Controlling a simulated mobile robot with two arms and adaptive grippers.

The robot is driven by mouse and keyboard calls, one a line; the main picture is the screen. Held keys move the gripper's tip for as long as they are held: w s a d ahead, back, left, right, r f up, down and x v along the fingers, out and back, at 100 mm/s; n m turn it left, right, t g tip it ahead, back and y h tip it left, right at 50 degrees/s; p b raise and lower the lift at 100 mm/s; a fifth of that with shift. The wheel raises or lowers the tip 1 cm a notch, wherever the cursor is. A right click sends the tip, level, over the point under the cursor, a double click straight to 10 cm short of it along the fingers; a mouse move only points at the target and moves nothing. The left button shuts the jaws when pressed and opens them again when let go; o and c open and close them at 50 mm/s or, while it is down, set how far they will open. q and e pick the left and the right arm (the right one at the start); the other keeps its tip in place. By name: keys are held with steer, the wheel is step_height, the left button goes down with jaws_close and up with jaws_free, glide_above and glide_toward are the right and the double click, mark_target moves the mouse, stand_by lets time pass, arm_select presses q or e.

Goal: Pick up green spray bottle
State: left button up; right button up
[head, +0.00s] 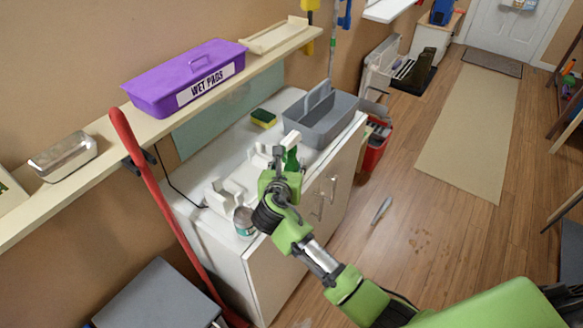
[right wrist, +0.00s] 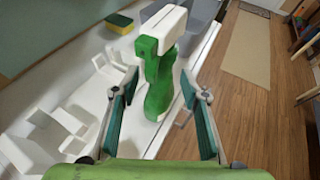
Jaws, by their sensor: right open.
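The green spray bottle (right wrist: 160,85) with a white top stands on the white counter in the right wrist view. Its green body also shows in the head view (head: 291,160), largely hidden behind my right gripper (head: 276,163). In the right wrist view my right gripper (right wrist: 161,95) is open, with one finger on each side of the bottle and gaps still visible. The bottle's lower part reaches down between the fingers. My left gripper is not in view.
On the white counter (head: 205,150) are a grey caddy (head: 322,125), a sponge (head: 263,118), white holders (head: 222,196) and a can (head: 244,221). A purple "WET PADS" box (head: 190,75) sits on the shelf above. A red pole (head: 165,205) leans at left. The floor at right is mostly open.

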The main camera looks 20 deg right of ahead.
mark_target(291, 158)
steer(key=x, duration=0.4)
steer(key=shift+w+d+p, duration=0.15)
steer(key=shift+d+p, duration=0.2)
steer(key=shift+p, duration=0.05)
jaws_close()
steer(key=shift+r, duration=0.15)
